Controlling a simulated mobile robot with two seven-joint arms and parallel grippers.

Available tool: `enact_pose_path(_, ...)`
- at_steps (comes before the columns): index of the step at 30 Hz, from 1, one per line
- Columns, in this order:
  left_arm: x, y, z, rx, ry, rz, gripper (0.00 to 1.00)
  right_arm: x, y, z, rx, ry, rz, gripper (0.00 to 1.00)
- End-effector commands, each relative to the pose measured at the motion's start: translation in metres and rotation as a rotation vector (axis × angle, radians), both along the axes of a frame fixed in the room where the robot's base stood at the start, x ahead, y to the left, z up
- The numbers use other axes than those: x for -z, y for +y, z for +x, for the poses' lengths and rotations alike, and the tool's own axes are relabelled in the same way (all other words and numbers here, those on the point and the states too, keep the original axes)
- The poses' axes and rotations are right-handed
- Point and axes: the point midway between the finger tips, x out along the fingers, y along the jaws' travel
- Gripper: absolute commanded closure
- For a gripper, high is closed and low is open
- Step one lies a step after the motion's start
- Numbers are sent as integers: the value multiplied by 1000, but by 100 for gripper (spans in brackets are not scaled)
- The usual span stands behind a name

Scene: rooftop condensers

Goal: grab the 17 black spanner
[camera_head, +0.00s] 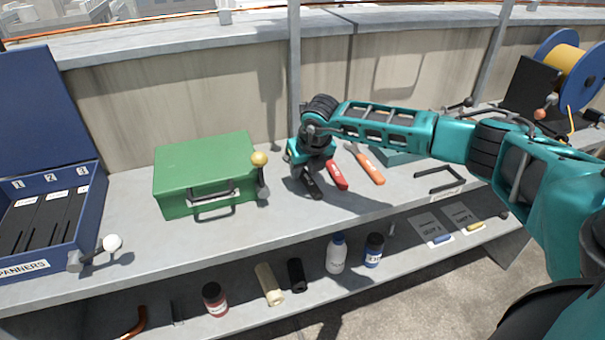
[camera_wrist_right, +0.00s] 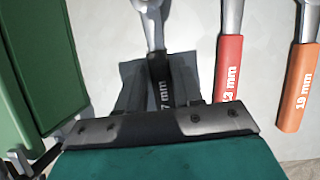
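The black spanner (camera_head: 312,186) lies on the grey bench top, its upper part hidden under my right gripper in the head view. In the right wrist view the black handle (camera_wrist_right: 160,70) shows a partly covered "7 mm" marking. My right gripper (camera_head: 308,172) points down over this handle. In the wrist view dark shapes lie on both sides of the handle; I cannot tell whether they are fingers or shadow, or whether they touch it. My left gripper is not in view.
A red spanner (camera_head: 337,175) and an orange spanner (camera_head: 367,166) lie to the right. A green box (camera_head: 205,165) stands close to the left. An open blue spanner case (camera_head: 90,205) is at far left. A lower shelf (camera_head: 330,278) holds bottles and tubes.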

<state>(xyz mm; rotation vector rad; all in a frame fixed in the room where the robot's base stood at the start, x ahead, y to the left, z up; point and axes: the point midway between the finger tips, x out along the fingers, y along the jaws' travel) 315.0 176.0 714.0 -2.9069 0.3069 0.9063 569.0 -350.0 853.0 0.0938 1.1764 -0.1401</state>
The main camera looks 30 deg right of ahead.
Motion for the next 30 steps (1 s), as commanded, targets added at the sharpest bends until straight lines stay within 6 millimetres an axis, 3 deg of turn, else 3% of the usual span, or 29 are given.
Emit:
enact_pose_path(10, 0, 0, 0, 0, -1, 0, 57, 0, 0, 0, 0, 1, 0, 99)
enact_pose_path(22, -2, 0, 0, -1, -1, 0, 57, -5, 0, 1, 1, -2, 1, 100)
enact_pose_path(30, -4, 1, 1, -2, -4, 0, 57, -55, 0, 1, -1, -6, 1, 100)
